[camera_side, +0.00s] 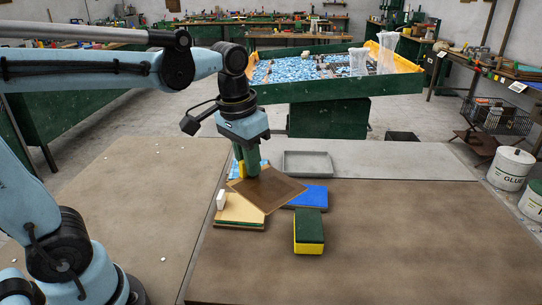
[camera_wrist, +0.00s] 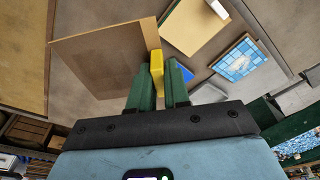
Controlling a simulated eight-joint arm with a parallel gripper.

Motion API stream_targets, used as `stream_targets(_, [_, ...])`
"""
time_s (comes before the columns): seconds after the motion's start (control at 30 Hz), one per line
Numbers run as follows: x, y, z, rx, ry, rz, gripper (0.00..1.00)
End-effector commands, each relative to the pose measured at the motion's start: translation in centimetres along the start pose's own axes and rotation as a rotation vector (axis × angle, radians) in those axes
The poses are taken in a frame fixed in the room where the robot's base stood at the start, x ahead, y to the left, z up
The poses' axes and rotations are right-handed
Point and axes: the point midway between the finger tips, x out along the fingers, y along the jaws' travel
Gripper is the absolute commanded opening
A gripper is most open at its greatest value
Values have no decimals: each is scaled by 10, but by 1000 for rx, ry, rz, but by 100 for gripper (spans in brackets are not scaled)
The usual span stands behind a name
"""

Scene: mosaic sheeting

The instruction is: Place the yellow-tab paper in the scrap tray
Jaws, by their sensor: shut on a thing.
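My gripper (camera_side: 250,170) is shut on the yellow tab (camera_wrist: 156,72) of a brown sheet of paper (camera_side: 268,189). The sheet hangs tilted in the air above the bench; in the wrist view the paper (camera_wrist: 98,62) extends to the left of the green fingers (camera_wrist: 158,92). The scrap tray seems to be the shallow grey tray (camera_side: 308,171) behind and to the right of the held paper in the side view. It looks empty. My gripper is to the left of the tray, not over it.
A cream-topped stack (camera_side: 238,212) with a small white block (camera_side: 221,200) lies below the paper. A blue pad (camera_side: 312,196) and a yellow-green sponge (camera_side: 309,232) lie to its right. A blue mosaic sheet (camera_wrist: 239,61) lies behind. The bench's right side is clear.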

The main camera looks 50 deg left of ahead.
Motion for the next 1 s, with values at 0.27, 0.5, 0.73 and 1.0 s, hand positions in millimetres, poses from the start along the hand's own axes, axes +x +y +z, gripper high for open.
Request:
stream_targets(0.27, [3, 43, 43, -191, -25, -22, 0])
stream_targets(0.5, [9, 74, 94, -427, -30, -62, 0])
stream_targets(0.73, [18, 88, 135, -629, -13, -95, 0])
stream_targets(1.0, [24, 90, 155, -750, 5, -111, 0])
